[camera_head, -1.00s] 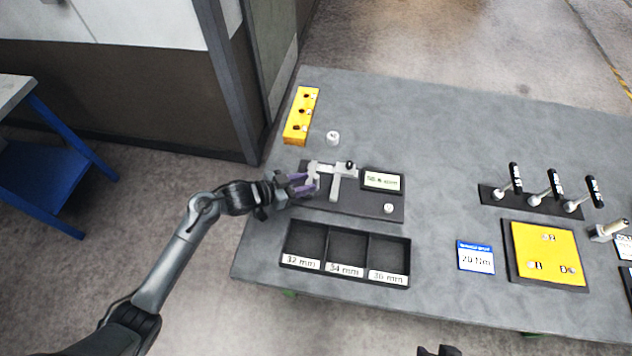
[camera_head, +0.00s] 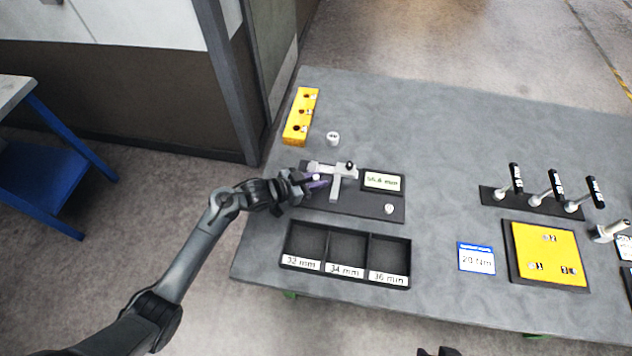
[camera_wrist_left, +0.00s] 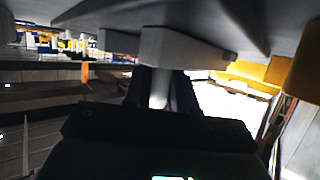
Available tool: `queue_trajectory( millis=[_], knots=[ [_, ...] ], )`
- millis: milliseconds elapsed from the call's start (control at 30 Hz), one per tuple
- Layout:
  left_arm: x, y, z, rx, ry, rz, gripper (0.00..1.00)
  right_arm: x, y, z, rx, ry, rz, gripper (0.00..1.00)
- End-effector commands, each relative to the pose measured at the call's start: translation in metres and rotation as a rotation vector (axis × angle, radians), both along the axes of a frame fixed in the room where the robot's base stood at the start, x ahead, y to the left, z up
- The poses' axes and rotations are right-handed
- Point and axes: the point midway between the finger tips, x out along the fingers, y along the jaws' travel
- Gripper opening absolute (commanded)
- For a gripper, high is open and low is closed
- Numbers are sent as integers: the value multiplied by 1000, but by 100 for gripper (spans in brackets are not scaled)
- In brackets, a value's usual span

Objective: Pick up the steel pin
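My left gripper (camera_head: 316,182) is at the left side of the measuring plate, beside the jaws of the grey caliper (camera_head: 336,186).
The dark plate (camera_head: 360,208) carries a display (camera_head: 382,181) and a small pale knob (camera_head: 389,209). A three-compartment tray (camera_head: 345,253) lies in front. A yellow block (camera_head: 300,116) and a white cylinder (camera_head: 333,138) stand behind. Torque tools (camera_head: 545,193) are at right.

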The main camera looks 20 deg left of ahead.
Motion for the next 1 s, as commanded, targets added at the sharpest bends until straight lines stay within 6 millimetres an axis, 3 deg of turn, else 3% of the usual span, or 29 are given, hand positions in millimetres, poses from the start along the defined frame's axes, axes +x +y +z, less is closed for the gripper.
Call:
queue_trajectory(
  millis=[433,767,1000],
  knots=[
    [0,0,6,0,-3,-1,0,0,1,1,4,0,-3,43],
    [1,0,46,1,-6,-1,0,1,2,5,10,-1,-7,43],
    [-2,-47,70,-4,-6,-4,0,1,3,4,12,-1,-8,43]
  ],
)
